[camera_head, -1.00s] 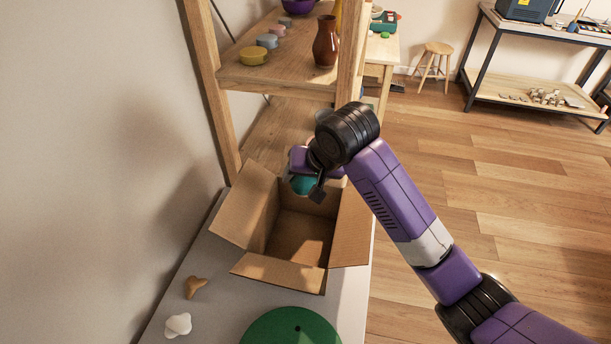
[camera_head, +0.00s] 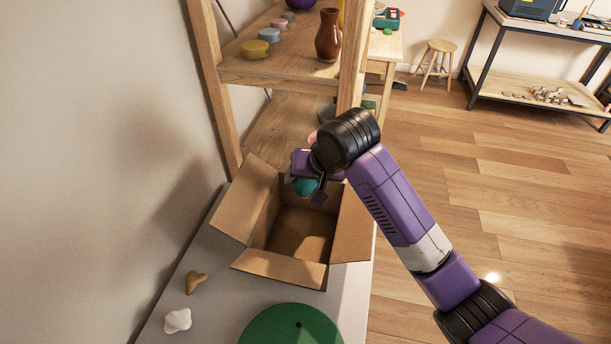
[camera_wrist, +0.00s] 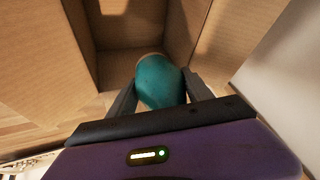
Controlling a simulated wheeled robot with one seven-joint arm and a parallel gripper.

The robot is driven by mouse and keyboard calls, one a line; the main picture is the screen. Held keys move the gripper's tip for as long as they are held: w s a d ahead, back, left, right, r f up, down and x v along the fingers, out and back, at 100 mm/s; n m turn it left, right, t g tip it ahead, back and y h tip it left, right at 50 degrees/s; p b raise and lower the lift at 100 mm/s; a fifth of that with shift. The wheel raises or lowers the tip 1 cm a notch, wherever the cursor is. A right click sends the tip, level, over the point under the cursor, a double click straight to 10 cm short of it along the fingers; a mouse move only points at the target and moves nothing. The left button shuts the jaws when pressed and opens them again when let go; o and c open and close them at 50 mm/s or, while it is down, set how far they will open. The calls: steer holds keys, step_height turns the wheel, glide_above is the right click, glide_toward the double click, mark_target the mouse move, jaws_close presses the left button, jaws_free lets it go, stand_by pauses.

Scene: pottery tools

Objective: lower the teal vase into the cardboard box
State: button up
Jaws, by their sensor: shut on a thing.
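The teal vase (camera_head: 305,186) is mostly hidden behind my gripper in the head view. In the wrist view the teal vase (camera_wrist: 159,82) sits between the two dark fingers of my gripper (camera_wrist: 160,98), which is shut on it. The open cardboard box (camera_head: 268,270) stands on the grey table with its flaps spread outward. My gripper (camera_head: 307,190) is at the far side of the box opening. The box's inner walls (camera_wrist: 130,62) show around and beyond the vase. I cannot tell whether the vase touches the box floor.
A green disc (camera_head: 290,328), a tan piece (camera_head: 196,282) and a white piece (camera_head: 178,320) lie on the table in front of the box. A wooden shelf (camera_head: 285,75) with a brown vase (camera_head: 328,36) and several small pots stands behind. The wall is at left.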

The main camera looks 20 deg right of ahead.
steer(key=shift+f+b, duration=2.15)
steer(key=shift+f, duration=3.1)
steer(key=shift+f, duration=0.55)
steer(key=o, duration=1.7)
steer(key=shift+c, duration=0.2)
